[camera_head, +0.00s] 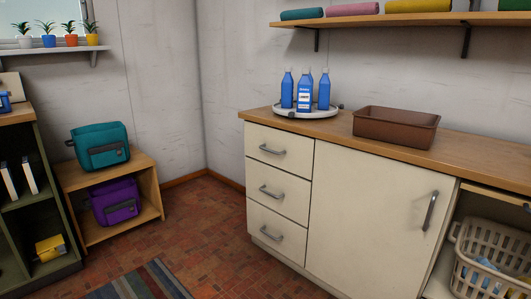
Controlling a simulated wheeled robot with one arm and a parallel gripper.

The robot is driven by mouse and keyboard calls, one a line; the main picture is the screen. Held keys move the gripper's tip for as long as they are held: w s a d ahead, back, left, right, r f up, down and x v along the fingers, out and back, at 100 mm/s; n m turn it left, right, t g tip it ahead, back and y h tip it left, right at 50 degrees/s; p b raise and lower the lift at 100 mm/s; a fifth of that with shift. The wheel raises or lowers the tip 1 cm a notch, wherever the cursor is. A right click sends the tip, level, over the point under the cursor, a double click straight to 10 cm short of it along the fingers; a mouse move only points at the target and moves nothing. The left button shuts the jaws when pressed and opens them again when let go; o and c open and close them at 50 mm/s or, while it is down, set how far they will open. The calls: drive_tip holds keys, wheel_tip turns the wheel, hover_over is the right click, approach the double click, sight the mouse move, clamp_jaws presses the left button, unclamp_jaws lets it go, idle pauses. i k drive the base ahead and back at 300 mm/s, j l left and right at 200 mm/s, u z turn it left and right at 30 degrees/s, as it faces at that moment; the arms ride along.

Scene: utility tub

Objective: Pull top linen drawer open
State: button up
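A cream cabinet with a wooden counter stands at the right in the head view. Its left end has a stack of three drawers, and all look shut. The top drawer (279,150) has a grey bar handle (272,150) across its front. The middle drawer (277,190) and the bottom drawer (277,232) have similar handles. No label shows which is the linen drawer. My gripper is not in view.
A round tray (285,112) with several blue bottles and a brown bin (396,127) stand on the counter. Right of the drawers is a shut door (370,215). A laundry basket (492,260) sits far right. Open tiled floor (205,225) lies before the drawers.

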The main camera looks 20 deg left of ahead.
sight(293, 152)
drive_tip(key=u, duration=0.9)
